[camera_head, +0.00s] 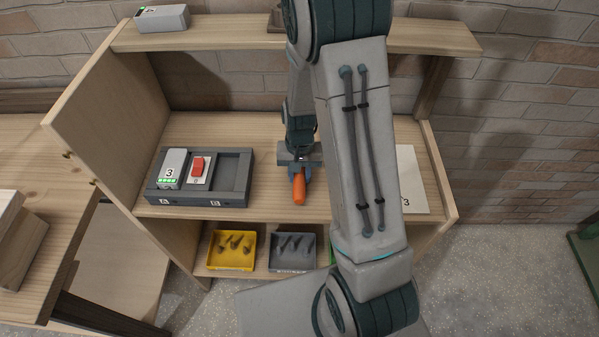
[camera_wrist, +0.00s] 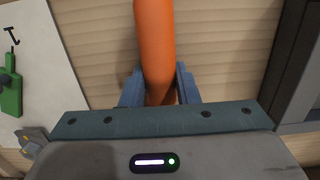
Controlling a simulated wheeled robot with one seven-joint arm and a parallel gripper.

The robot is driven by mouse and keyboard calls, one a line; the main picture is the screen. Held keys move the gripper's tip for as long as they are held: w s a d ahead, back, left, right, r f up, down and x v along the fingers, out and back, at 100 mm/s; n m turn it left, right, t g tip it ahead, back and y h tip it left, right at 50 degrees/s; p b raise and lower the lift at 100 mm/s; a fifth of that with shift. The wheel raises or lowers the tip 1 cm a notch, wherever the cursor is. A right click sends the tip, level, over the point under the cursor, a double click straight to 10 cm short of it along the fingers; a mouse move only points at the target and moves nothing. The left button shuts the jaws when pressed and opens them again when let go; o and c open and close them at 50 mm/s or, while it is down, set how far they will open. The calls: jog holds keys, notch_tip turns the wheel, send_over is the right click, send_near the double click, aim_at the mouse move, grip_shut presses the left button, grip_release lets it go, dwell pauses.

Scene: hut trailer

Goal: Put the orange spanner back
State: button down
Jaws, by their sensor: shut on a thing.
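The orange spanner (camera_head: 299,188) is held in my gripper (camera_head: 299,170), over the wooden shelf of the workbench unit. In the wrist view the orange spanner (camera_wrist: 155,45) stands out between the two blue-grey fingers of my gripper (camera_wrist: 160,88), which are shut on it. Only its orange part shows; any other part is hidden by the gripper. A white board (camera_head: 409,185) marked 3 lies to the right on the same shelf, partly behind my arm. In the wrist view a white board (camera_wrist: 45,60) at the left carries a dark outline and a green piece.
A yellow bin (camera_head: 232,262) and a grey bin (camera_head: 293,264) stand on the shelf below. An upper shelf (camera_head: 230,33) overhangs behind.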

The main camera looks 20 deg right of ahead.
jog(key=shift+f, duration=0.2)
jog(key=c, duration=1.1)
grip_release()
jog(key=shift+r, duration=0.1)
jog(key=shift+r, duration=0.1)
notch_tip(320, 180, up, 11)
jog(key=b, duration=0.1)
jog(key=s+r+n+t, duration=0.3)
jog(key=s+r+t, duration=0.1)
jog(key=s+r, duration=0.9)
jog(key=shift+s+n+t, duration=0.3)
jog(key=shift+s, duration=0.4)
